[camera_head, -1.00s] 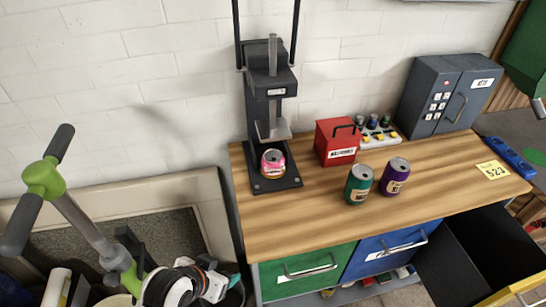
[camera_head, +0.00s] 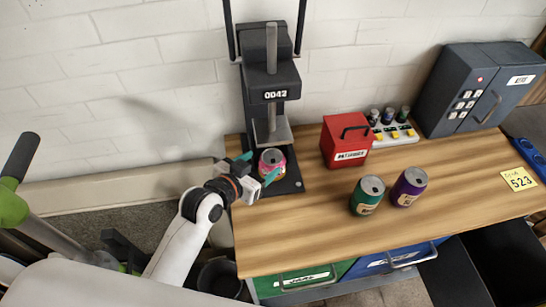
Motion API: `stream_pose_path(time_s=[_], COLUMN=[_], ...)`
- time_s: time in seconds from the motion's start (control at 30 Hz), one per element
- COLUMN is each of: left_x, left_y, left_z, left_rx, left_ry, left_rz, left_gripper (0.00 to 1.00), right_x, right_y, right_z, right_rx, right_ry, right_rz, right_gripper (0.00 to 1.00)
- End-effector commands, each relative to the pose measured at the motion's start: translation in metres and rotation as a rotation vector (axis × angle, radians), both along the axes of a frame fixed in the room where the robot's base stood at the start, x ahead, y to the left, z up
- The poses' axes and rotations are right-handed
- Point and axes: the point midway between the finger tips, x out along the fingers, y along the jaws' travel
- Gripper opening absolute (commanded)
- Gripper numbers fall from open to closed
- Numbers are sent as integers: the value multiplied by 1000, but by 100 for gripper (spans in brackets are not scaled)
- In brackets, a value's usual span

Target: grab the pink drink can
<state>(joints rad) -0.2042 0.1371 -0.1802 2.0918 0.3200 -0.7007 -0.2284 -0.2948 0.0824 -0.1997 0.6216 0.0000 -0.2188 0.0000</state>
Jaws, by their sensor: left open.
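The pink drink can (camera_head: 271,163) stands upright on the black base of the press (camera_head: 289,184), in front of the grey press plate. My left gripper (camera_head: 259,167) reaches in from the left at the can. Its teal fingertips are apart, one at the can's left back side and one at its right front side. The can sits between or just beyond them; I cannot tell whether they touch it. My right gripper is not in view.
A green can (camera_head: 367,196) and a purple can (camera_head: 408,187) stand to the right on the wooden bench (camera_head: 310,235). A red box (camera_head: 345,141) and a grey safe (camera_head: 478,88) are behind them. The press column rises close behind the pink can.

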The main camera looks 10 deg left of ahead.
Motion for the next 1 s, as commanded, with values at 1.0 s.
stream_pose_path(time_s=[1.0], left_x=[70], left_y=[-28], left_z=[-35], left_rx=[0], left_ry=[1], left_rz=[0], left_gripper=[64], right_x=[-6], right_y=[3], right_z=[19], right_rx=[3], right_ry=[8], right_rz=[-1], right_gripper=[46])
